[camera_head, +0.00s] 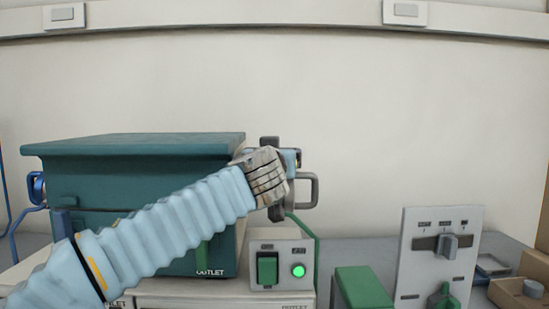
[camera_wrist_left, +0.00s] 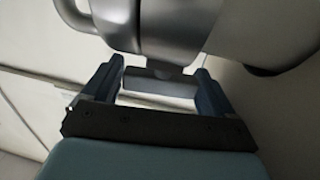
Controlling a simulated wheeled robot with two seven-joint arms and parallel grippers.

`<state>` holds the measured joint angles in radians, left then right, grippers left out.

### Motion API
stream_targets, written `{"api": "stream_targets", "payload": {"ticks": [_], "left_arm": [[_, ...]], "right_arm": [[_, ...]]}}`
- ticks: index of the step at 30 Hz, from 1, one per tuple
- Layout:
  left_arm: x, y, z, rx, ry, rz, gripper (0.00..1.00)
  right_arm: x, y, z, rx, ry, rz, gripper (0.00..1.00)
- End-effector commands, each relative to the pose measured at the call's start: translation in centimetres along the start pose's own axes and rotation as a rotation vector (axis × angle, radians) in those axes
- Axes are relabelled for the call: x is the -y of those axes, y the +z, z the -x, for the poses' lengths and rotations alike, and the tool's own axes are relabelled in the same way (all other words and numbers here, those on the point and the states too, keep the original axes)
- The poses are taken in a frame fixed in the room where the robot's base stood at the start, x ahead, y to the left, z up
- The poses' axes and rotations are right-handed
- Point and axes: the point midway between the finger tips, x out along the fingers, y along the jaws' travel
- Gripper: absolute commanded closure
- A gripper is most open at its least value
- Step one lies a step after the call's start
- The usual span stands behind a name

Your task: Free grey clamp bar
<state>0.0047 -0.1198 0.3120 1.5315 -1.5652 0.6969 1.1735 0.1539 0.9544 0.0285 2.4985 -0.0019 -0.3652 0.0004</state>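The grey clamp bar (camera_head: 277,213) stands roughly upright at the right side of the teal furnace (camera_head: 140,146), with a grey loop handle (camera_head: 313,190) beside it. My left arm crosses in front of the furnace, and its wrist hides the bar's middle. My left gripper (camera_head: 292,158) is mostly hidden there. In the left wrist view the gripper (camera_wrist_left: 160,78) has its two blue fingers wide apart. A grey block (camera_wrist_left: 160,82), seemingly part of the clamp, shows between the fingertips; I cannot tell whether they touch it. A large metal body fills the top. My right gripper is not in view.
A control box (camera_head: 280,246) with a green switch and lit green lamp sits below the clamp. A green block (camera_head: 363,287), an upright lever panel (camera_head: 438,258) and a brown box (camera_head: 516,292) stand to the right. The space above the furnace is clear.

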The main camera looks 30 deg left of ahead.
Motion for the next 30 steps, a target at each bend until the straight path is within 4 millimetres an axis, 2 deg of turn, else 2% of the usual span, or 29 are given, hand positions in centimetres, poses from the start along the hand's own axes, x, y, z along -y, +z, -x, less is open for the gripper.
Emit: {"api": "stream_targets", "payload": {"ticks": [1,2,11,17,18,20,30], "left_arm": [[0.0,0.0,0.0,0.0,0.0,0.0,0.05],[0.0,0.0,0.0,0.0,0.0,0.0,0.0],[0.0,-0.1,0.0,0.002,-0.013,-0.002,0.0],[-0.1,-0.7,0.0,0.001,-0.136,-0.004,0.0],[-0.1,0.1,1.0,-0.004,-0.135,0.001,0.0],[-0.3,0.2,2.5,-0.006,-0.133,0.001,0.0],[-1.3,0.1,9.6,-0.003,-0.133,0.001,0.0]], "right_arm": [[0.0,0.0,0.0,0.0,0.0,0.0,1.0],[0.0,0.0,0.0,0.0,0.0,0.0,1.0],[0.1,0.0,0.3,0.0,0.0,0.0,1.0],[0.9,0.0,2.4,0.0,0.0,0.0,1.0],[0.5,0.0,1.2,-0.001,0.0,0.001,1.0],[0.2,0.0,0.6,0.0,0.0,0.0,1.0],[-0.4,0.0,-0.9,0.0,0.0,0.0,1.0]]}}
